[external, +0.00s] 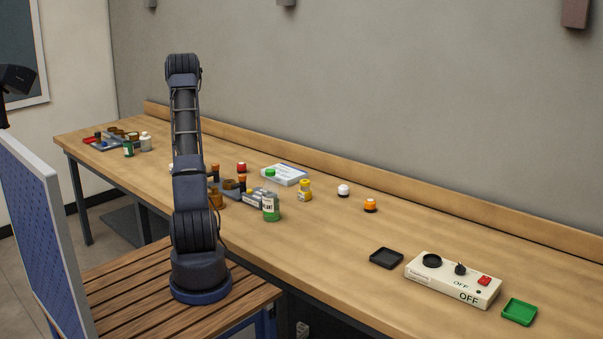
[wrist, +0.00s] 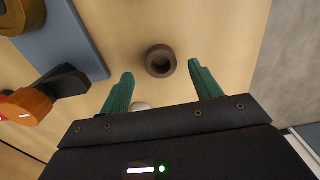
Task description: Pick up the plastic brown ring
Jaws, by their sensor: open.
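The brown ring (wrist: 161,49) lies on the wooden table in the wrist view, its dark hole facing up toward the camera. My gripper (wrist: 161,74) is open, with its two green fingers spread apart. The ring sits between and slightly ahead of the fingertips, and neither finger visibly touches it. The height of the fingers above the table is hard to judge. In the external view I cannot make out the ring, and my gripper is hidden behind my arm.
In the wrist view, a blue-grey plate (wrist: 65,38) and an orange-and-black part (wrist: 28,106) lie left. A pale round thing (wrist: 140,106) shows between the fingers. In the external view, a green-labelled bottle (external: 271,207) and yellow bottle (external: 305,190) stand nearby; a control box (external: 440,279) is right.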

